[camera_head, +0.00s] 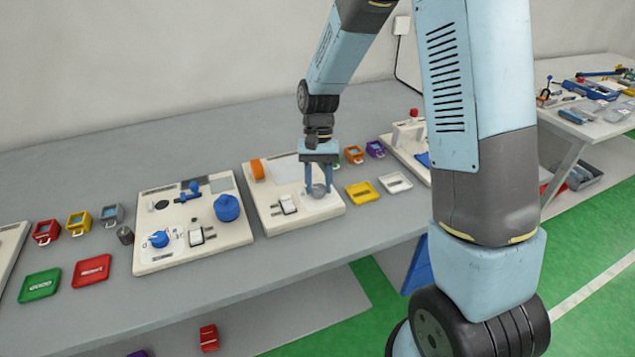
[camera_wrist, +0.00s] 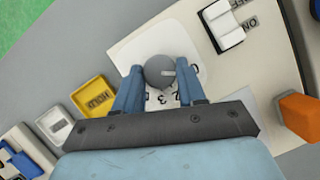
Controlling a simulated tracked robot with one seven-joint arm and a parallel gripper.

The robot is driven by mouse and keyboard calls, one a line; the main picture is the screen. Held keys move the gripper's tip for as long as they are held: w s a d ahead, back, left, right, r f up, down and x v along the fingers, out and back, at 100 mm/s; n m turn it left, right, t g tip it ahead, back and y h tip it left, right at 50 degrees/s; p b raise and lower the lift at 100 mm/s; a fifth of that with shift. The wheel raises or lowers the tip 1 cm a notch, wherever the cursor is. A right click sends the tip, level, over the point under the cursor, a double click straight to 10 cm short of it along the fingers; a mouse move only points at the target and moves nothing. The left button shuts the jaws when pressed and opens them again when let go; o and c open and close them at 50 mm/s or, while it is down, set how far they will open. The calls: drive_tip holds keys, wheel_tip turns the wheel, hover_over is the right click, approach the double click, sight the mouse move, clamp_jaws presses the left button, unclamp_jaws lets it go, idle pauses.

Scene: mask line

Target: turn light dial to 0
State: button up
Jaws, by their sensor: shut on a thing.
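The light dial (camera_wrist: 158,72) is a round grey knob with a pale pointer mark, on a white plate printed with numbers. In the head view the dial (camera_head: 318,189) sits on the right-hand part of a cream panel (camera_head: 268,219). My gripper (camera_head: 319,187) points down over it, and in the wrist view my gripper (camera_wrist: 160,88) has a blue finger on either side of the knob, shut on it. The pointer mark is directed to the right, towards a partly visible 0 beside the knob. A 2 and a 3 show between the fingers. Other numbers are hidden.
A white ON/OFF switch (camera_head: 287,204) and an orange part (camera_head: 257,169) share the panel. A second panel (camera_head: 191,255) with blue knobs stands to the left. Yellow (camera_head: 362,192) and white (camera_head: 395,182) trays lie to the right. Bare table lies behind the panels.

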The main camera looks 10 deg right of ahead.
drive_tip(key=shift+w, duration=0.1)
drive_tip(key=o, duration=1.1)
drive_tip(key=shift+c, duration=0.2)
drive_tip(key=v, duration=1.3)
drive_tip(key=shift+r, duration=0.35)
drive_tip(key=shift+d, duration=0.15)
drive_tip(key=s+d+r+t, duration=0.5)
drive_tip(key=s+d+r, duration=0.3)
drive_tip(key=s+r, duration=0.25)
drive_tip(key=s+d+r+t, duration=0.1)
drive_tip(key=s+d+t, duration=0.1)
drive_tip(key=s, duration=0.4)
drive_tip(key=s+d+r+n+t, duration=0.1)
drive_tip(key=s+d+t, duration=0.2)
drive_tip(key=s+d, duration=0.2)
drive_tip(key=shift+s+r, duration=0.4)
drive_tip(key=shift+s, duration=0.75)
